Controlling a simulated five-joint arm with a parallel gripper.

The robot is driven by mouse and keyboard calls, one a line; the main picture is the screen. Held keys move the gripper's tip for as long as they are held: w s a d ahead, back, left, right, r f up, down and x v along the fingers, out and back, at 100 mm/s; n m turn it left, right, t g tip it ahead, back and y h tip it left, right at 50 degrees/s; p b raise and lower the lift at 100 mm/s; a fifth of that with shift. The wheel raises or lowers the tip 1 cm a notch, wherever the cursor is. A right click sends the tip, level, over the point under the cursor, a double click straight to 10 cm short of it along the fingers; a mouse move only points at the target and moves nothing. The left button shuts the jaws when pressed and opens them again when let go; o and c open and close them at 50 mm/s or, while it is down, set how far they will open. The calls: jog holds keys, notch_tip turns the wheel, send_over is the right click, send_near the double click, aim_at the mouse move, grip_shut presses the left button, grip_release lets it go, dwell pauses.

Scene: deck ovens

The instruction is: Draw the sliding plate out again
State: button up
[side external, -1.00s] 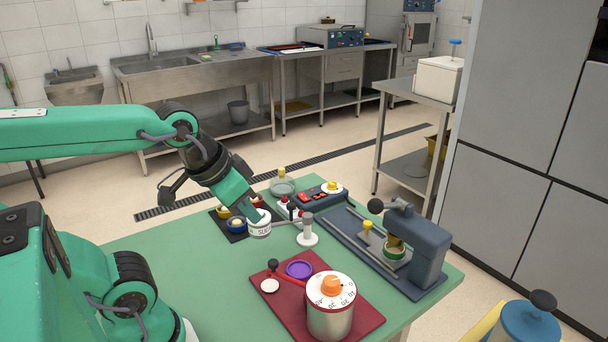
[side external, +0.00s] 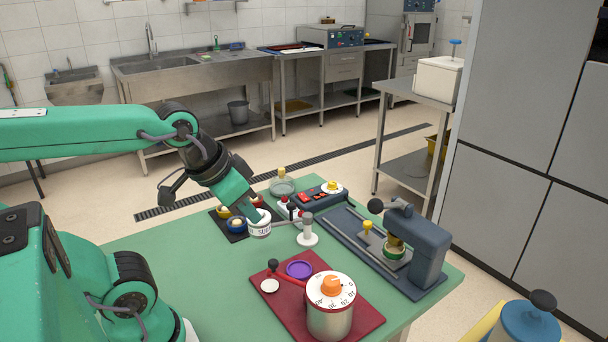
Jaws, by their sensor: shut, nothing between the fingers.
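The sliding plate with a yellow knob (side external: 367,226) seems to be the grey piece lying between the rails of a long blue-grey base (side external: 340,228). It reaches toward the upright press head (side external: 425,250) at the base's right end. A green ring (side external: 394,252) sits under the press arm. My gripper (side external: 256,212) is well to the left of this device, pointing down over the green table. It is shut and holds nothing. Its tips are close to a white labelled round piece (side external: 260,229); I cannot tell whether they touch.
A white post on a round foot (side external: 307,238) stands between my gripper and the device. A dark tray with small jars (side external: 237,225) lies beside my gripper. The table's left front is bare.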

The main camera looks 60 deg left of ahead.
jog(key=o, duration=0.7)
jog(key=shift+w+r, duration=0.1)
jog(key=shift+o, duration=1.3)
jog(key=shift+w+r, duration=0.1)
jog(key=shift+w, duration=0.1)
jog(key=w+a+r+m+g, duration=0.1)
jog(key=w+m+g, duration=0.1)
jog(key=w, duration=0.8)
jog(key=w+a+r+m+g, duration=0.1)
jog(key=w+m, duration=0.2)
jog(key=w, duration=0.7)
jog(key=w+a+f+m+g, duration=0.1)
jog(key=w+f, duration=0.3)
jog(key=w, duration=0.1)
jog(key=w+a+f+m, duration=0.1)
jog(key=w+f, duration=0.4)
jog(key=w+a+f+m+g, duration=0.1)
jog(key=w+f, duration=0.4)
jog(key=shift+m+g, duration=0.3)
jog(key=shift+m, duration=0.1)
jog(key=shift+w+f, duration=0.25)
jog(key=shift+f, duration=0.15)
jog(key=shift+f, duration=0.1)
